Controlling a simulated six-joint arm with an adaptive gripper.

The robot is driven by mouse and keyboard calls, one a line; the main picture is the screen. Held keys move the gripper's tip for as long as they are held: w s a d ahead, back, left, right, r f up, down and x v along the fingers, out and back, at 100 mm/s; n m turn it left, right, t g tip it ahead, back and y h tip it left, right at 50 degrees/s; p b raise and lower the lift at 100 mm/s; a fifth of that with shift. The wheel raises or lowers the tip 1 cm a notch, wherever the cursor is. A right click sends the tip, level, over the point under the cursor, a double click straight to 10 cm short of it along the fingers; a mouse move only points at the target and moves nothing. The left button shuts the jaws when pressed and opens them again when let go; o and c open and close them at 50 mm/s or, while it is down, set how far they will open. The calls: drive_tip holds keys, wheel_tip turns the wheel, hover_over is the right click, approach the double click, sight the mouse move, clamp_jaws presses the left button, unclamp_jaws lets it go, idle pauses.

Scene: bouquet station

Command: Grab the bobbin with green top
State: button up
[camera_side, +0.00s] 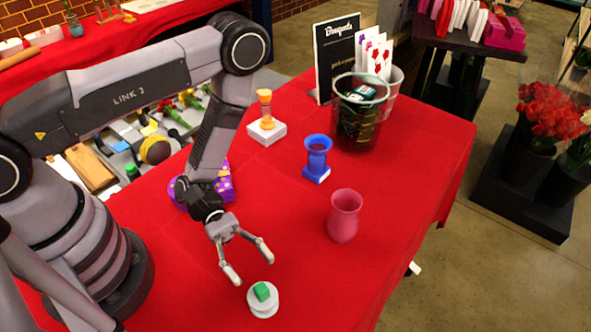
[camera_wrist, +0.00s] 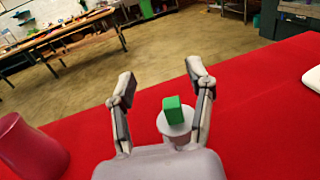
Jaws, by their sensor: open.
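The bobbin with green top (camera_side: 263,304) stands on the red tablecloth near the front of the table in the side view. It has a white round body with a green block on top. In the wrist view the bobbin (camera_wrist: 175,137) shows beyond the palm, in front of the right finger, its green block (camera_wrist: 173,110) uppermost. My gripper (camera_side: 251,262) is open and empty. Its fingertips are just behind and above the bobbin in the side view. In the wrist view my gripper (camera_wrist: 160,85) has its fingers spread wide, with the bobbin nearer the right finger. I cannot tell whether they touch.
A pink vase (camera_side: 343,217) stands to the right of my gripper. Farther back are a blue bobbin-like holder (camera_side: 317,158), an orange one on a white block (camera_side: 266,132), a dark bucket (camera_side: 360,112) and a sign (camera_side: 337,55). Purple box (camera_side: 222,184) lies behind the wrist.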

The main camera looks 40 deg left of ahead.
sight(263, 294)
wheel_tip(263, 294, down, 6)
drive_tip(key=shift+f, duration=0.2)
drive_tip(key=shift+x, duration=1.15)
drive_tip(key=shift+s+d, duration=0.1)
drive_tip(key=shift+d, duration=0.25)
clamp_jaws()
